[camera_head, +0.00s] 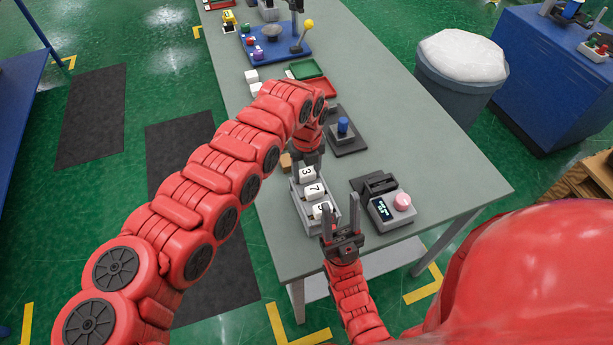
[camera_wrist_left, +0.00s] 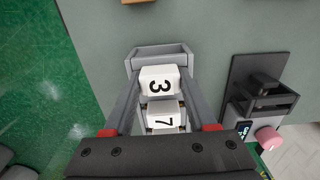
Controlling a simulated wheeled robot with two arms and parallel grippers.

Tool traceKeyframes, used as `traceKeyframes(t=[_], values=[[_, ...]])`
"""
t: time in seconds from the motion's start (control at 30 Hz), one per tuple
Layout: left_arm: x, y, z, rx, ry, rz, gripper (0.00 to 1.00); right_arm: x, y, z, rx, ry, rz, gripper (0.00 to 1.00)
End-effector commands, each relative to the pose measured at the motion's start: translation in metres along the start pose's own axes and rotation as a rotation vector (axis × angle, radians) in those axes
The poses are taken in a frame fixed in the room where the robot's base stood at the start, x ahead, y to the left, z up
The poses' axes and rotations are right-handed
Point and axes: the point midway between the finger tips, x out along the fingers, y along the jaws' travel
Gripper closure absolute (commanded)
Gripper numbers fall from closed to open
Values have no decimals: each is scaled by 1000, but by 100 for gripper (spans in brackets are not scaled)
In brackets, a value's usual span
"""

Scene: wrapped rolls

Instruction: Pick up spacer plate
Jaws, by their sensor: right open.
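I cannot pick out a spacer plate for certain. My left gripper (camera_head: 309,163) points down at the tray's far end. My right gripper (camera_head: 340,218) is open and empty, fingers up, at the tray's near end.
Right of the tray stands a grey device (camera_head: 385,207) with a pink knob. Behind it is a dark base with a blue cylinder (camera_head: 344,127). A brown block (camera_head: 286,161) lies left of my left gripper. The table's right side (camera_head: 440,165) is clear.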

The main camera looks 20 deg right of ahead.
Motion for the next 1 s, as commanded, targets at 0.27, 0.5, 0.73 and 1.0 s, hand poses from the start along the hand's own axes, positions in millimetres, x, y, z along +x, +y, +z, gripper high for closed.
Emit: traceKeyframes(t=[0.27, 0.5, 0.73, 1.0], values=[[0, 0, 0, 0, 0, 0, 100, 0, 0, 0, 0, 0, 0, 50], [-2, 0, 0, 0, 0, 0, 100, 1, 0, 0, 0, 0, 0, 50], [-29, 0, 2, -2, -3, -2, 100, 7, 0, -1, 0, 0, 0, 50], [-85, 0, 1, -1, -4, -1, 100, 10, 0, -2, 0, 0, 0, 50]])
